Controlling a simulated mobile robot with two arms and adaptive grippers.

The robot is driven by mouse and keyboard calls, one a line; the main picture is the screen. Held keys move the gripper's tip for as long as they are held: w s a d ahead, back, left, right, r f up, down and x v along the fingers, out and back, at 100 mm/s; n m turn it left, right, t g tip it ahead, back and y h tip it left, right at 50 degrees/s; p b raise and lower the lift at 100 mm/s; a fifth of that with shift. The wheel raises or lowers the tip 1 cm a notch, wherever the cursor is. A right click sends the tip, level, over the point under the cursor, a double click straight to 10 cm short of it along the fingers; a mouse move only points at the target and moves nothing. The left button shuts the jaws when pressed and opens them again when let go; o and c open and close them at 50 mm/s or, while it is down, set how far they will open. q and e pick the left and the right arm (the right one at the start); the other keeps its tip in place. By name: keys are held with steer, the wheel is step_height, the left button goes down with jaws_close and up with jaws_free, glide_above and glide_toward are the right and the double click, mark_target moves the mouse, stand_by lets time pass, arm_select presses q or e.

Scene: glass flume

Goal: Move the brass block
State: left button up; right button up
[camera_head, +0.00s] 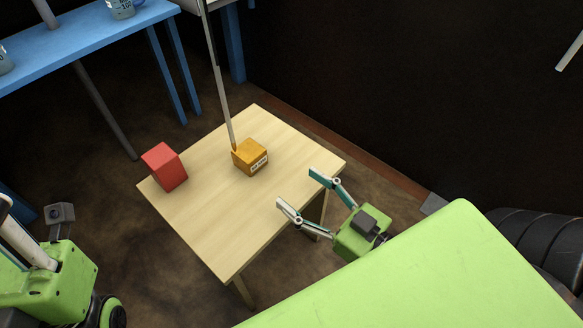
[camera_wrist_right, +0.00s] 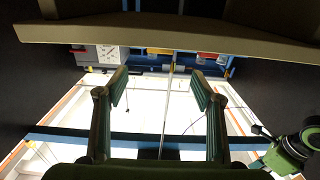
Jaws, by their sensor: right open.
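The brass block (camera_head: 246,159), an orange-yellow cube with a small white label on one side, sits on the light wooden table (camera_head: 225,235). My right gripper (camera_head: 298,187) is open and empty at the table's right edge. Its fingers point toward the block, with a clear gap between them. In the right wrist view the two fingers (camera_wrist_right: 158,88) stand wide apart with nothing gripped; I cannot make out the block there. Part of my left arm's green end (camera_head: 45,285) shows at the lower left; its fingertips are cut off.
A red block (camera_head: 165,168) stands near the table's left corner. A thin grey rod (camera_head: 221,90) rises right beside the brass block. A blue bench (camera_head: 75,42) with beakers is at the upper left. The table's front part is bare.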

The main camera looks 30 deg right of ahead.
mark_target(258, 158)
steer(key=p+x, duration=0.1)
steer(key=x, duration=1.2)
steer(key=shift+w, duration=0.25)
jaws_close()
steer(key=shift+a, duration=0.1)
